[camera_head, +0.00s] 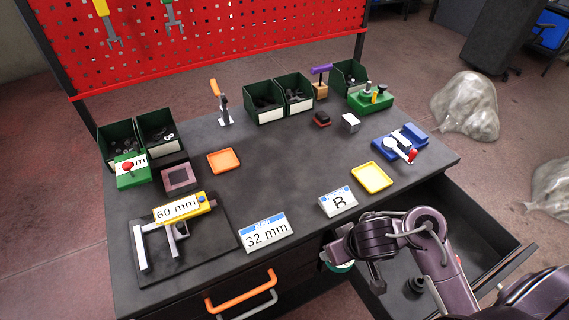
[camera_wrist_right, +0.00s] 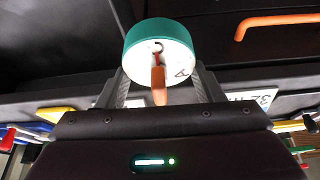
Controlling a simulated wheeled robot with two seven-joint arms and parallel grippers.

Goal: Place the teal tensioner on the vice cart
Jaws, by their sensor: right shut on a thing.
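The teal tensioner (camera_wrist_right: 160,38) is a short round drum with a teal rim and a pale face. An orange piece and a letter like A show on that face. My right gripper (camera_wrist_right: 161,82) is shut on it, a finger at each side. In the head view my right gripper (camera_head: 352,268) hangs by the front edge of the dark cart (camera_head: 245,190), over the open drawer side. Only a small teal part of the tensioner (camera_head: 340,267) shows there, below the cart's top. My left gripper is out of view.
A drawer (camera_head: 470,235) stands open at the right, with a dark item inside. An orange handle (camera_head: 240,291) juts from the front. Signs reading 32 mm (camera_head: 265,232) and R (camera_head: 339,202), and a yellow tray (camera_head: 372,178), line the front edge. The top's middle is clear.

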